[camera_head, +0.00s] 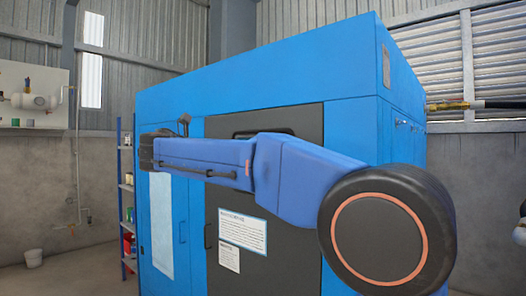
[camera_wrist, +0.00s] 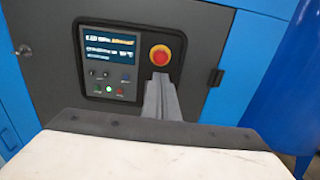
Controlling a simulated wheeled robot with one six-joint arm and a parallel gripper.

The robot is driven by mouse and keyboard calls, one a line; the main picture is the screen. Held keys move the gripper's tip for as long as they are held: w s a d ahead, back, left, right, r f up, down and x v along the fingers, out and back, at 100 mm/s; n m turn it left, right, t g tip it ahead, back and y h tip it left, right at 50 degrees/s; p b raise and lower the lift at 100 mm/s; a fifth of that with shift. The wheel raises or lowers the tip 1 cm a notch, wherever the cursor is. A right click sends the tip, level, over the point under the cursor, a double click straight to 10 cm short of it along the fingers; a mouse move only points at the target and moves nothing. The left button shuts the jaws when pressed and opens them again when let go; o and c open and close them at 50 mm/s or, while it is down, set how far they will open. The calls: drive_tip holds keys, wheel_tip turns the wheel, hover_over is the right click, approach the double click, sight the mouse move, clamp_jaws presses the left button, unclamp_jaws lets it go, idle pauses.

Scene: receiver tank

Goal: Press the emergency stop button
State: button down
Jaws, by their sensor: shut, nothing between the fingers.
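The emergency stop button (camera_wrist: 160,55) is a red knob on a yellow ring, on the dark panel in the wrist view. My gripper (camera_wrist: 160,78) is shut and empty, and its fingertips show just below the button, overlapping its lower edge in the picture. I cannot tell whether they touch it. A control panel (camera_wrist: 108,62) with a lit screen and small buttons is left of the button. In the head view the button and the fingers cannot be made out; my arm reaches left across the blue cabinet (camera_head: 270,65).
A blue surface (camera_wrist: 295,85) stands close on the right in the wrist view. A dark latch (camera_wrist: 216,77) is on the panel.

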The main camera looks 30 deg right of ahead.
drive_tip(key=x, duration=1.4)
drive_tip(key=shift+f, duration=0.1)
